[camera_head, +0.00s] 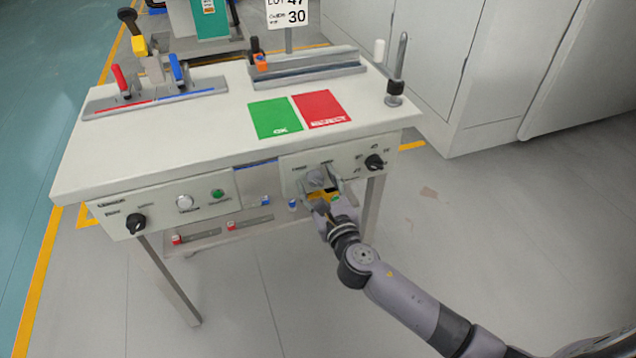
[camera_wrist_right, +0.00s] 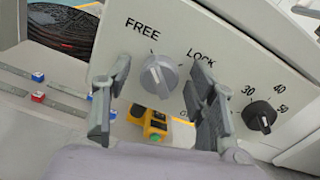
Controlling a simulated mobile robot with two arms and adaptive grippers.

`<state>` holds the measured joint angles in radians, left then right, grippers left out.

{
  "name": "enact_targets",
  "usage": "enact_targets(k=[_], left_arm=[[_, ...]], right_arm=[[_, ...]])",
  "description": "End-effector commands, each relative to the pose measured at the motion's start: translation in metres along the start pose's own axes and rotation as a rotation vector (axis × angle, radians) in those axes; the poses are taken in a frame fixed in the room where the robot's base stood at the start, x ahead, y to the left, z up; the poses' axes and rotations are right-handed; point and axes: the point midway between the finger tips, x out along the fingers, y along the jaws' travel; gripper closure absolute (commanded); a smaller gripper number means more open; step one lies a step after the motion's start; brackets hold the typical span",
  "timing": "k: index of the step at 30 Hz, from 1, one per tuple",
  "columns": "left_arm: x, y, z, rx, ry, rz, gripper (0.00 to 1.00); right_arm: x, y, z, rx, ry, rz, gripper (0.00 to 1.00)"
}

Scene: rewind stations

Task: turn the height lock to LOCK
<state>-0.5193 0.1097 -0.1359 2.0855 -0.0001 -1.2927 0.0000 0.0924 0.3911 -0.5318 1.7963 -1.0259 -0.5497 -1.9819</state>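The height lock is a grey round knob (camera_wrist_right: 158,76) on the pale front panel, between the printed words FREE and LOCK. Its light pointer line seems to lean up and slightly left, toward the FREE side. In the head view the knob (camera_head: 316,178) is at the table's right front panel, partly screened by my gripper. My right gripper (camera_wrist_right: 160,72) is open, one finger on each side of the knob, with visible gaps in the wrist view. It also shows in the head view (camera_head: 328,192) in front of the panel. My left gripper is not in view.
A black knob (camera_wrist_right: 262,116) marked 30, 40, 50 is right of the right finger. A yellow device with a green button (camera_wrist_right: 155,125) is below the grey knob. The table (camera_head: 215,145) carries green and red mats (camera_head: 275,118). Open floor lies at the right.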

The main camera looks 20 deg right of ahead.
Motion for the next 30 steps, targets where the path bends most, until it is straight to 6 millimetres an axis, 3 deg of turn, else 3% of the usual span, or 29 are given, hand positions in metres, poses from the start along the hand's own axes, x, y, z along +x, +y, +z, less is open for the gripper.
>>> enact_targets(k=[21, 30], left_arm=[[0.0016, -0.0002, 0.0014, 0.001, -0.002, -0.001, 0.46], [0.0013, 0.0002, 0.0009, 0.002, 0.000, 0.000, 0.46]], right_arm=[[-0.0005, -0.0001, -0.0001, 0.000, 0.000, 0.000, 0.96], [-0.0005, -0.0002, -0.0001, 0.039, 0.000, 0.000, 0.96]])
